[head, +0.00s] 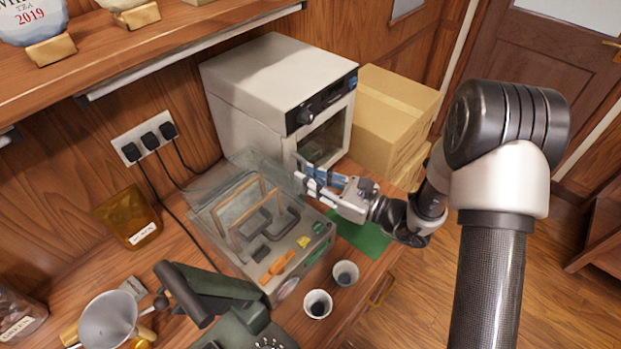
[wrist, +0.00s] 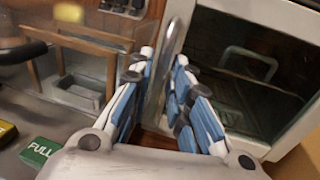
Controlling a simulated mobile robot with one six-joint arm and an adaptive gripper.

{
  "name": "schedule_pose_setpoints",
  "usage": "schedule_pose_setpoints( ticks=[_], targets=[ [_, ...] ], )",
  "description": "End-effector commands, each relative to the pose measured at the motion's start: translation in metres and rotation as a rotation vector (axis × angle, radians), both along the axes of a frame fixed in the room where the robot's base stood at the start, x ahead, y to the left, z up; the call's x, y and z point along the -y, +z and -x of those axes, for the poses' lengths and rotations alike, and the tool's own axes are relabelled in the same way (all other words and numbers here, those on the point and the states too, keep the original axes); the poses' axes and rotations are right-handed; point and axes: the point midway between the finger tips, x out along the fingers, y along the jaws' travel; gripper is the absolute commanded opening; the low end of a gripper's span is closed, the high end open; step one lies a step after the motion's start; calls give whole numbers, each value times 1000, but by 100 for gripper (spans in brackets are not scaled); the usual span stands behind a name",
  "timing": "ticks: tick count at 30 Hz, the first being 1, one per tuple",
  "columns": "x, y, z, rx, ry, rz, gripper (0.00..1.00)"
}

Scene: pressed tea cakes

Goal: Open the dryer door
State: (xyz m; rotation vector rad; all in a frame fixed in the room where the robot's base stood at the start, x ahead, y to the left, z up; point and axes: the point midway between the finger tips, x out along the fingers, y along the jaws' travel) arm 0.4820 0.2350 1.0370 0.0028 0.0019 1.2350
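The dryer (head: 265,85) is a white box with a dark control panel and knobs on its front, standing at the back of the counter. Its glass door (wrist: 240,70) looks closed, with a dark interior behind it. A silver bar handle (wrist: 174,38) runs along the door's left edge in the wrist view. My gripper (head: 303,174) is low in front of the dryer, by the door's left side. In the wrist view my gripper (wrist: 165,58) has its blue-padded fingers apart, one on each side of the handle. I cannot tell whether either finger touches it.
A clear-lidded machine (head: 265,225) stands close to the left of my gripper. Cardboard boxes (head: 395,105) are right of the dryer. Two small cups (head: 318,303) and a green mat (head: 360,236) are near the counter's front edge. Open floor lies to the right.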

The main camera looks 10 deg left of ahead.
Motion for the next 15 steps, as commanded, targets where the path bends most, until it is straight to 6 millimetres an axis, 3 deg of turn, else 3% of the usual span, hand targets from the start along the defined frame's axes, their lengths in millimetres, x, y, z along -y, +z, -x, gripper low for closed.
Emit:
schedule_pose_setpoints(
  ticks=[4, 12, 15],
  targets=[
    [0, 0, 0, 1, 0, 0, 18],
    [0, 0, 0, 1, 0, 0, 0],
    [0, 0, 0, 1, 0, 0, 0]
  ],
)
